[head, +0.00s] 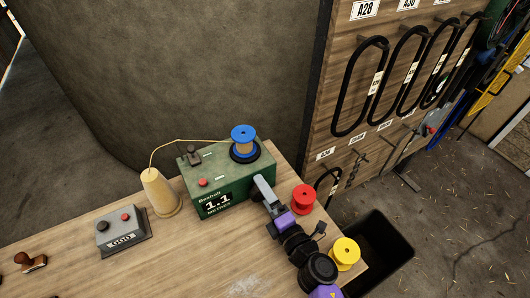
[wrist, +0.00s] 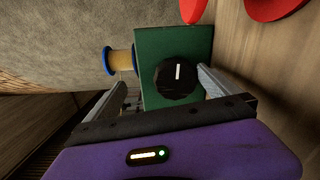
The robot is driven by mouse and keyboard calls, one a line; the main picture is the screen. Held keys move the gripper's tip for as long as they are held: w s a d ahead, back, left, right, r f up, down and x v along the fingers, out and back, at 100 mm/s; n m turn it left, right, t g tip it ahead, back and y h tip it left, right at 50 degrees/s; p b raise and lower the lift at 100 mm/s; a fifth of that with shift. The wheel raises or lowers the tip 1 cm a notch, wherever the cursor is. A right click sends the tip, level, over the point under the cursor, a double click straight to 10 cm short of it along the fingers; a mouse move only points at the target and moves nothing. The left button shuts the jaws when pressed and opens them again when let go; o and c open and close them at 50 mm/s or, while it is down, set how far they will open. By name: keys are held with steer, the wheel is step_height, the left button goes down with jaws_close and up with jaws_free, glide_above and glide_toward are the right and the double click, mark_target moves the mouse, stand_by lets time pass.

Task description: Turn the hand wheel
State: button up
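The green machine (head: 222,180) stands on the workbench and reads 1.1 metres on its front. A round black knob with a white line (wrist: 178,80), apparently the hand wheel, is on its side face in the wrist view. My gripper (head: 263,188) is at the machine's right end. In the wrist view my gripper (wrist: 162,77) is open, with one finger on each side of the knob. The right finger is close to the knob's edge; I cannot tell if it touches. The left finger has a clear gap.
A blue-ended spool (head: 243,138) sits on the machine, with thread running to a yellow cone (head: 160,192). A red spool (head: 304,198) and a yellow spool (head: 345,252) stand close to my arm. A grey button box (head: 123,232) is at left. A black bin (head: 375,250) is beside the bench.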

step_height(320, 180, up, 18)
steer(key=shift+w+f, duration=0.15)
steer(key=shift+f, duration=0.1)
stand_by(0.5)
